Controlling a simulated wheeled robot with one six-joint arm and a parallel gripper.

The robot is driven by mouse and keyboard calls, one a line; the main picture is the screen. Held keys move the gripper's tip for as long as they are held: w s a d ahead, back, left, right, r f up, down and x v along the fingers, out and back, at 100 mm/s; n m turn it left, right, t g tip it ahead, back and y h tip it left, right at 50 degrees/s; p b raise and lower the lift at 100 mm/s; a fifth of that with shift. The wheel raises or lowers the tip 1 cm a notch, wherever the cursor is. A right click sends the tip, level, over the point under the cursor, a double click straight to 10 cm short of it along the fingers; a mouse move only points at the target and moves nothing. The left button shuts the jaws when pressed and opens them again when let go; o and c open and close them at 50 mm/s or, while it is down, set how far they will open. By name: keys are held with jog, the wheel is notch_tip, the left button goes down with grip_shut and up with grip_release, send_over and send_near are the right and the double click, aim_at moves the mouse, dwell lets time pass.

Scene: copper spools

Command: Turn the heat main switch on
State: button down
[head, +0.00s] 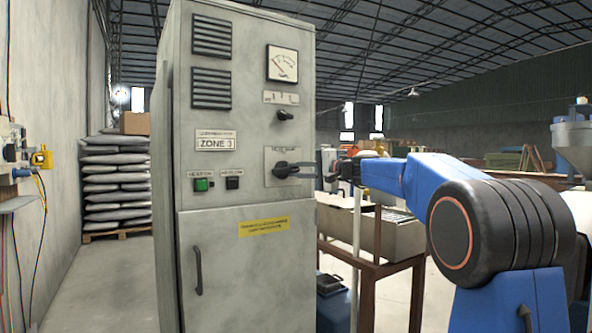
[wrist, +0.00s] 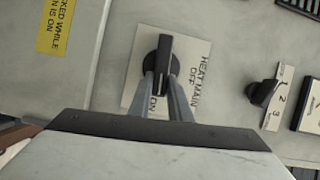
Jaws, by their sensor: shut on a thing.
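The heat main switch is a black rotary knob (wrist: 163,58) on a pale square plate (wrist: 135,92) lettered HEAT MAIN, OFF and ON. In the wrist view its long grip runs up and down the picture, and its lower end, with a small pale mark, lies toward the word ON. In the head view the plate (head: 272,155) is on the right of the grey cabinet's front. My gripper (wrist: 164,85) is shut on the knob, one finger on each side.
The grey cabinet (head: 235,187) also carries a green button (head: 201,185), a black button (head: 232,183), a smaller selector (head: 285,115), a gauge (head: 282,64) and a door handle (head: 198,270). A brown table (head: 375,268) stands right of the cabinet, below my arm.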

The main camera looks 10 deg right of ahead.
jog(key=shift+f+m, duration=0.25)
jog(key=shift+m, duration=0.25)
jog(key=c, duration=1.6)
grip_release()
jog(key=shift+c, duration=0.2)
jog(key=v, duration=1.7)
jog(key=shift+s+f, duration=0.2)
jog(key=shift+f, duration=0.15)
jog(key=shift+d, duration=0.2)
